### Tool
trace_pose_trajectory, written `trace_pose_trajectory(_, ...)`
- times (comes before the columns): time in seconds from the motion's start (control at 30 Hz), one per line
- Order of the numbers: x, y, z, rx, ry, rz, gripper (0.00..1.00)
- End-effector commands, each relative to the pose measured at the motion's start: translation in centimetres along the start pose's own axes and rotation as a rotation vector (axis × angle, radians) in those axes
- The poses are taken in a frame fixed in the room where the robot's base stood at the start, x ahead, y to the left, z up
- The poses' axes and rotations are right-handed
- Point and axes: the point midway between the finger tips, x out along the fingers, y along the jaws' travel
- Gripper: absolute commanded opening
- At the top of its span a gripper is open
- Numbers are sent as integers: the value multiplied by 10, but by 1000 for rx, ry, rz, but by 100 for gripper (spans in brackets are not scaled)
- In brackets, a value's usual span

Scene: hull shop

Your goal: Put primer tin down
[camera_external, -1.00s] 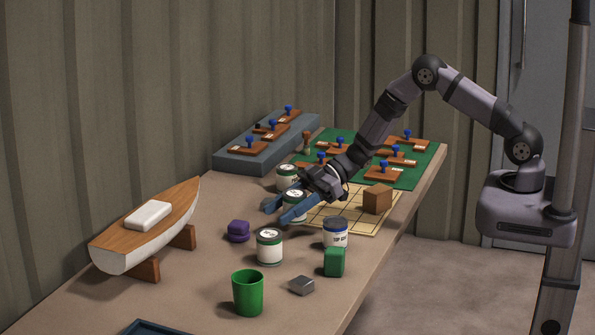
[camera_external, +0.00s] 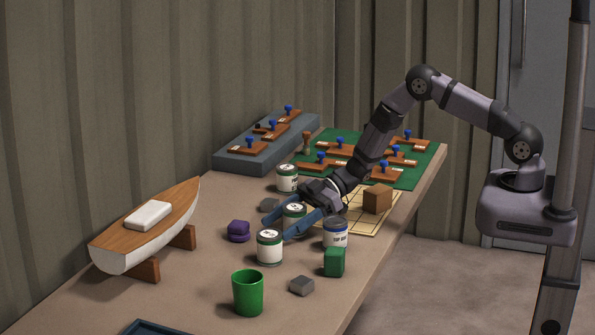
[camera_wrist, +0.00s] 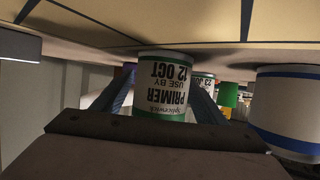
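The primer tin (camera_external: 295,215) is white with green bands, and its label in the wrist view (camera_wrist: 162,88) reads "PRIMER USE BY 12 OCT". The label is upside down in that picture. My gripper (camera_external: 280,221) has its blue fingers on both sides of the tin and appears shut on it. The tin is upright, at or very near the tabletop (camera_external: 215,275), left of the gridded board (camera_external: 350,224). Contact under its base is not clear.
Another green-banded tin (camera_external: 269,248) stands close in front, and one (camera_external: 287,178) behind. A blue-banded tin (camera_external: 335,235), green block (camera_external: 334,262), purple item (camera_external: 238,231), grey block (camera_external: 269,204) and green cup (camera_external: 248,292) are nearby. A brown cube (camera_external: 377,199) sits on the board.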

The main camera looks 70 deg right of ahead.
Motion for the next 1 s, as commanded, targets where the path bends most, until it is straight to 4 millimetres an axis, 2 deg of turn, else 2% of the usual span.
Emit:
trace_pose_trajectory(0.23, -2, 0, -4, 0, 0, 0, 66)
trace_pose_trajectory(0.33, -8, 1, -2, 1, 0, 2, 66)
trace_pose_trajectory(0.47, -25, 1, -2, 1, 0, 3, 66)
trace_pose_trajectory(0.63, -55, 1, -3, 1, 1, 4, 66)
trace_pose_trajectory(0.7, -57, 1, -18, -5, 3, 1, 66)
trace_pose_trajectory(1.0, -73, 0, -56, -3, 1, 1, 66)
